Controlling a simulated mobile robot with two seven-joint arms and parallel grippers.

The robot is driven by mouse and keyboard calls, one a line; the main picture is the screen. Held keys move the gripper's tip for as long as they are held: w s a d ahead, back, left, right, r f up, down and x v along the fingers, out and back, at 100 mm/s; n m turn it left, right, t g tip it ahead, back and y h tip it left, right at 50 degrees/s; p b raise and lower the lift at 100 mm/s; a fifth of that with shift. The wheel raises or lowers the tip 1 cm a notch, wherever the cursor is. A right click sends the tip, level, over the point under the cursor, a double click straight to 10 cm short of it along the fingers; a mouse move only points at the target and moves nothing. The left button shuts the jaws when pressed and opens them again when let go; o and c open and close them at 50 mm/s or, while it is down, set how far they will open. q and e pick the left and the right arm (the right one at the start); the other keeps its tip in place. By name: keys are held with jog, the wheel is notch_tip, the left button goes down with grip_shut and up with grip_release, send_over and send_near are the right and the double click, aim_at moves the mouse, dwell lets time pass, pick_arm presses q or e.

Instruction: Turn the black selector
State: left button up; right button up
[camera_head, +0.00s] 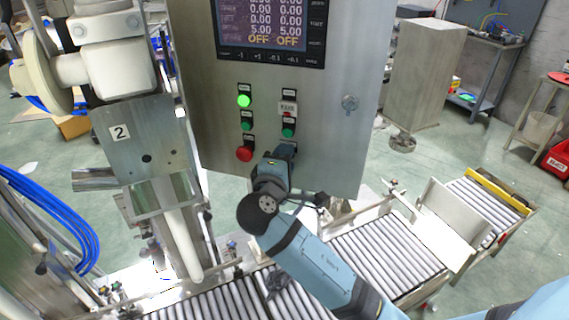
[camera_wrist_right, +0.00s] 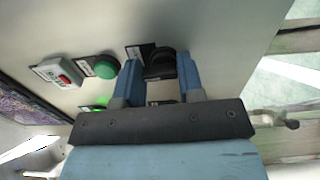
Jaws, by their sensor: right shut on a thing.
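The black selector (camera_wrist_right: 158,64) is a dark round knob on the steel panel, with a small label beside it. In the right wrist view it sits between the two blue fingers of my right gripper (camera_wrist_right: 158,78), which is shut on it. In the head view my right gripper (camera_head: 284,154) is against the lower part of the panel, and it hides the selector there. My left gripper is in neither view.
The control panel (camera_head: 327,145) carries a screen (camera_head: 270,30), a lit green button (camera_head: 244,101), a red button (camera_head: 244,154) and another green button (camera_head: 288,132) just above my gripper. A roller conveyor (camera_head: 375,258) runs below the panel.

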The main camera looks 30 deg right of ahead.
dwell(0.5)
jog(key=o, duration=0.9)
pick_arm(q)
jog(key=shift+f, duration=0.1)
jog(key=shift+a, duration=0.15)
